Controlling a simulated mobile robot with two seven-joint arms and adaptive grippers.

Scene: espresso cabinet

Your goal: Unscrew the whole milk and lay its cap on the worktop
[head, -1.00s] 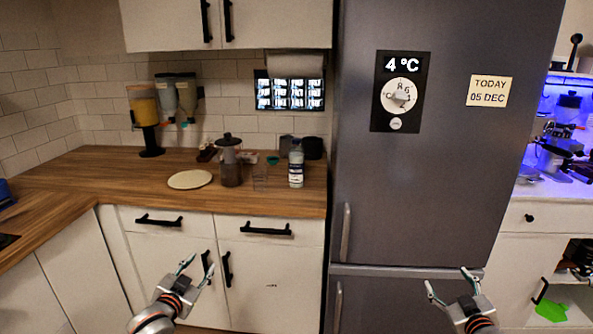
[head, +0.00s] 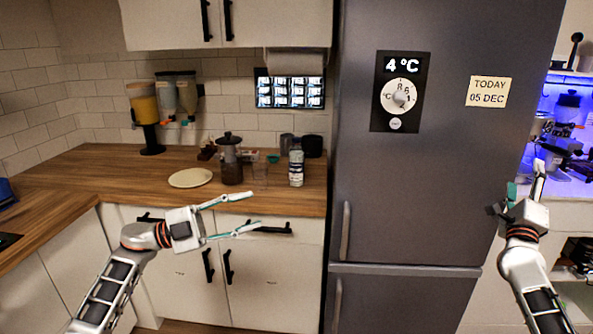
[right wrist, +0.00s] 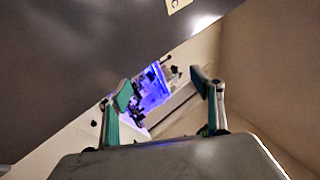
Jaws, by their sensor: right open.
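A bottle with a white label and a dark cap (head: 296,163) stands upright near the right end of the wooden worktop (head: 255,201), beside the fridge. Its label is too small to read, so I cannot tell whether it is the whole milk. My left gripper (head: 253,210) is open and empty in front of the drawers, lower and to the left of the bottle. My right gripper (head: 526,176) is open and empty right of the fridge front, far from the bottle. Its spread fingers also show in the right wrist view (right wrist: 162,90).
A French press (head: 230,163), a clear glass (head: 260,173) and a dark canister (head: 312,146) stand near the bottle. A round pale board (head: 190,178) lies left of the press. The tall grey fridge (head: 430,180) borders the worktop on the right. The worktop's left part is mostly clear.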

